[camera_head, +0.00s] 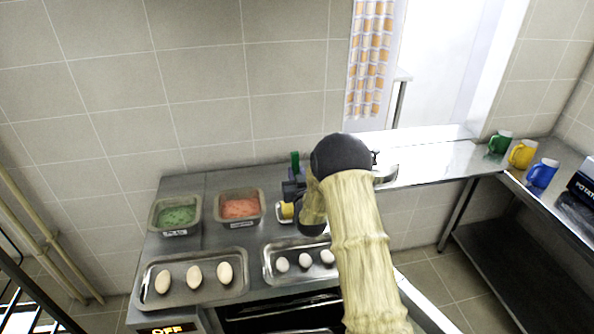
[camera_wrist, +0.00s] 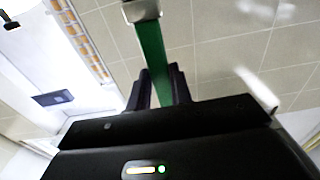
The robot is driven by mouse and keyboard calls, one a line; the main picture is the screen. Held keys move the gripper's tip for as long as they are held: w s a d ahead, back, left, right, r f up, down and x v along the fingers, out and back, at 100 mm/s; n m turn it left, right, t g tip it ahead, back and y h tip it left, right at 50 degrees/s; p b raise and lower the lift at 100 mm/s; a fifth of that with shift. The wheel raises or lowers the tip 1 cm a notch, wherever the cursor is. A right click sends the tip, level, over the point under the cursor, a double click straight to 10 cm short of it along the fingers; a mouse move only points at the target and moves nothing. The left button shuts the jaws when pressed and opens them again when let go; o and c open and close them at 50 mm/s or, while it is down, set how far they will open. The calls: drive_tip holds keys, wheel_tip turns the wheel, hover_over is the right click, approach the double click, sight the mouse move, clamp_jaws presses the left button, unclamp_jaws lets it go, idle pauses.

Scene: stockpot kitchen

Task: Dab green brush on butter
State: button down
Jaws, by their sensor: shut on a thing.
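My gripper (camera_wrist: 160,88) is shut on the green brush (camera_wrist: 152,48) in the wrist view. The brush's green handle stands between the two dark fingers, with a metal band at the top edge of that view. In the head view the top of the green brush (camera_head: 295,160) shows just left of my arm's dark elbow. The yellow butter (camera_head: 287,210) sits in a small dish at the left of my gripper, partly hidden by it. The brush's tip is hidden, so I cannot tell whether it touches the butter.
Trays with green food (camera_head: 177,217) and orange-red food (camera_head: 240,208) stand at the counter's back left. Egg-shaped items lie in a front-left tray (camera_head: 190,300), and small white ones in another tray (camera_head: 275,277). Green, yellow and blue mugs (camera_head: 541,174) stand at the far right.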

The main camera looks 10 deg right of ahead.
sight(295, 163)
drive_tip(key=shift+f+b, duration=0.45)
drive_tip(key=shift+f, duration=1.05)
drive_tip(key=shift+f+b, duration=0.55)
drive_tip(key=shift+b, duration=0.05)
idle(0.7)
drive_tip(key=shift+r+p, duration=1.15)
drive_tip(key=shift+r, duration=2.4)
drive_tip(key=shift+w+f, duration=0.1)
drive_tip(key=shift+f, duration=0.05)
